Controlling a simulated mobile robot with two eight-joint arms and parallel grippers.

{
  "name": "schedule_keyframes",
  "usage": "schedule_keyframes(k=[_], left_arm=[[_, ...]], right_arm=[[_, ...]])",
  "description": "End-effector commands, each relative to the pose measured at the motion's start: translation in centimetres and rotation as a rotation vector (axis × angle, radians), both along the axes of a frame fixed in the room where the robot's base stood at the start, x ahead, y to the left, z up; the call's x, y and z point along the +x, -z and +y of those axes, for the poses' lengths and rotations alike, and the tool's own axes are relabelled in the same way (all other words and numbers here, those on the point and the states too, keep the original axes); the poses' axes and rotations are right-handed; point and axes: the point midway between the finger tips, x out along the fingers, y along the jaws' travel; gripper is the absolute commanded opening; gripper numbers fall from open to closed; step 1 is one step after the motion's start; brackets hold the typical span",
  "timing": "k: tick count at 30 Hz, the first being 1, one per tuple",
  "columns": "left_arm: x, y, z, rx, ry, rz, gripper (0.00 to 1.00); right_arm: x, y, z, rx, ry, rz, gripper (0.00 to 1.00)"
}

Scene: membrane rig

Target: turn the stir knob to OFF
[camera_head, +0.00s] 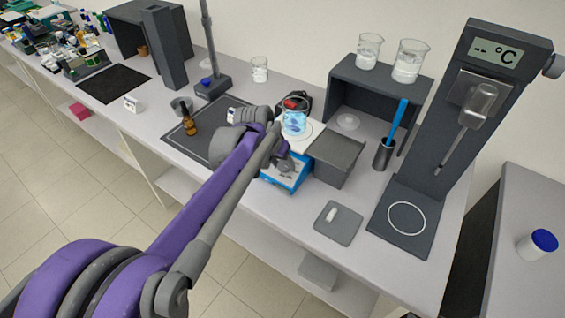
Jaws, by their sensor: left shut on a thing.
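A blue and white stirrer (287,177) stands near the middle of the bench. A beaker of blue liquid (294,120) sits on its top plate. My left arm reaches in from the lower left, and my left gripper (284,162) is at the stirrer's front face, shut on the stir knob. The knob and its marks are hidden behind the gripper, so I cannot tell which way it points. My right gripper is not in view.
A dark grey box (338,158) stands right beside the stirrer. A brown bottle (189,124) stands on a dark mat to the left. A grey pad with a small white piece (338,223) lies at the front right. A tall display stand (457,120) rises at the right.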

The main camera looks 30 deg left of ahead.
Motion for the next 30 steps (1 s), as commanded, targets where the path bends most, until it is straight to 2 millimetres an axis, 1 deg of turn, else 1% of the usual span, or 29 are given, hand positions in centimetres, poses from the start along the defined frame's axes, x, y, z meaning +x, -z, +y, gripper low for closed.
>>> schedule_keyframes(k=[8,30], left_arm=[[0.0,0.0,0.2,-0.104,-0.153,0.008,0.0],[-0.2,0.2,0.3,-0.499,-0.731,0.039,0.0]], right_arm=[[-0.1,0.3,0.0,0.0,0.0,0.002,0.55],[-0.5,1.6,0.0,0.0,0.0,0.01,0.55]])
